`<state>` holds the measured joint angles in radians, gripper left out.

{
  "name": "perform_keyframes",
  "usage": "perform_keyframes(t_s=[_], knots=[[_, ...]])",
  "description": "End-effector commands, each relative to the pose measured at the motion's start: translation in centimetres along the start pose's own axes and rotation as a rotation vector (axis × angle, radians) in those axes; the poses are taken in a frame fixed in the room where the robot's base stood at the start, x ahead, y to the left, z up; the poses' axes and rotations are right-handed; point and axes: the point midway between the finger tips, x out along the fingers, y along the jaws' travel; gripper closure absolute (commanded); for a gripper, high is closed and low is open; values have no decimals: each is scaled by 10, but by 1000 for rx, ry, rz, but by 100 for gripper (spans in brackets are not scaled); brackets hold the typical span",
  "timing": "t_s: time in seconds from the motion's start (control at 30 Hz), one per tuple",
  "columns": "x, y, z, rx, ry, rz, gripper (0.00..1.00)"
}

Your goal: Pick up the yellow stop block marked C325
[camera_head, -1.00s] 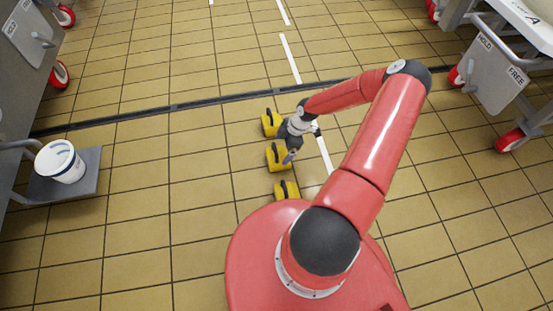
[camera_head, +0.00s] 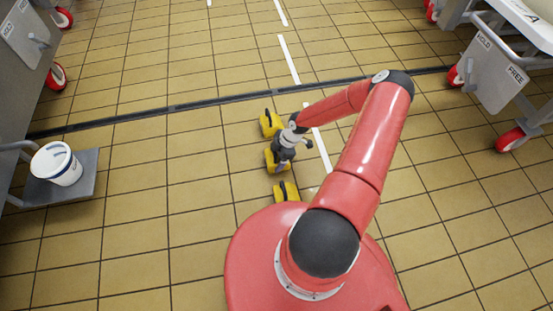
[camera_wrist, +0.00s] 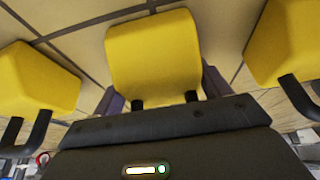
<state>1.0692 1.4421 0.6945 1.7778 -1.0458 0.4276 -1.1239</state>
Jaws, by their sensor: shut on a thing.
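Three yellow stop blocks with black handles stand in a row on the tiled floor: a far one (camera_head: 268,122), a middle one (camera_head: 270,163) and a near one (camera_head: 281,190). My gripper (camera_head: 279,166) is down at the middle block. In the wrist view that block (camera_wrist: 152,52) is centred ahead of my gripper (camera_wrist: 160,98), with a dark finger at each side. The gripper is shut on it; its handle is mostly hidden by the gripper body. The other two blocks show at the left (camera_wrist: 38,80) and right (camera_wrist: 285,42). No C325 marking is readable on any block.
A white bucket (camera_head: 57,164) stands on a grey step (camera_head: 85,180) at the left. A dark floor drain (camera_head: 190,106) crosses behind the blocks. Wheeled grey equipment stands at the left and at the right (camera_head: 490,70).

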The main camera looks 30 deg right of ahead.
Motion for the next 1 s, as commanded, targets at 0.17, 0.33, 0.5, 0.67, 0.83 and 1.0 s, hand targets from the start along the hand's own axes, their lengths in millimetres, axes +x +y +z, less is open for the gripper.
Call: perform_keyframes(t_s=[0.17,0.33,0.5,0.67,0.83,1.0], knots=[[0,0,0,0,0,0,62],[-1,0,0,-1,0,1,62],[-5,1,-2,-1,0,2,62],[-19,1,-7,-1,-1,3,62],[-51,1,-20,-3,-1,3,62],[-97,2,-39,-2,-2,5,62]])
